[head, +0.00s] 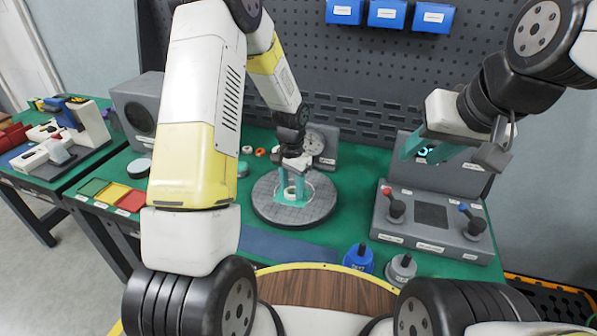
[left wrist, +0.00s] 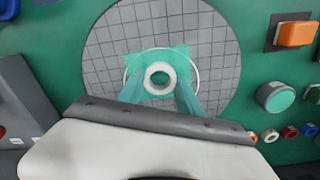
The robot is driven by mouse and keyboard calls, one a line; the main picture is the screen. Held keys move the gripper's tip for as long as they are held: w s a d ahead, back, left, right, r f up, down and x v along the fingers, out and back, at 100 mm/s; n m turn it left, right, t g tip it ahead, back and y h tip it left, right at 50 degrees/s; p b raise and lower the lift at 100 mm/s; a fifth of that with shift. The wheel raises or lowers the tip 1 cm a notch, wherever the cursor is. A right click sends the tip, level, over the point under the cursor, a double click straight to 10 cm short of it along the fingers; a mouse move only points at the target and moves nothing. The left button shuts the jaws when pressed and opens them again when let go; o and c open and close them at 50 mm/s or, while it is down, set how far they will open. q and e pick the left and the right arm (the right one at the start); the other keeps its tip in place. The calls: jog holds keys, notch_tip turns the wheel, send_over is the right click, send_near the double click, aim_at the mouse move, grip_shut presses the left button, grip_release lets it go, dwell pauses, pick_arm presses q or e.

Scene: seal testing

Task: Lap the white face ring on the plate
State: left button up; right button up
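The round grey plate (head: 265,204) with grid lines lies on the green bench, and it fills the upper middle of the left wrist view (left wrist: 212,45). The white face ring (left wrist: 148,81) is near the plate's middle, inside a thin white circle marked there. My left gripper (head: 292,189) points down over the plate, its teal fingers on either side of the ring and seemingly closed on it. I cannot tell whether the ring touches the plate. My right gripper (head: 428,153) is open and empty, raised above the control console on the right.
The grey console (head: 430,222) with red-knobbed and blue-knobbed levers stands to the right. A dial gauge (head: 314,143) is behind the plate. Coloured pads (head: 112,195) lie left.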

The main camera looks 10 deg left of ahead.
pick_arm(q)
jog(key=c, duration=0.4)
jog(key=o, duration=0.6)
jog(key=c, duration=0.5)
jog(key=shift+r, duration=0.6)
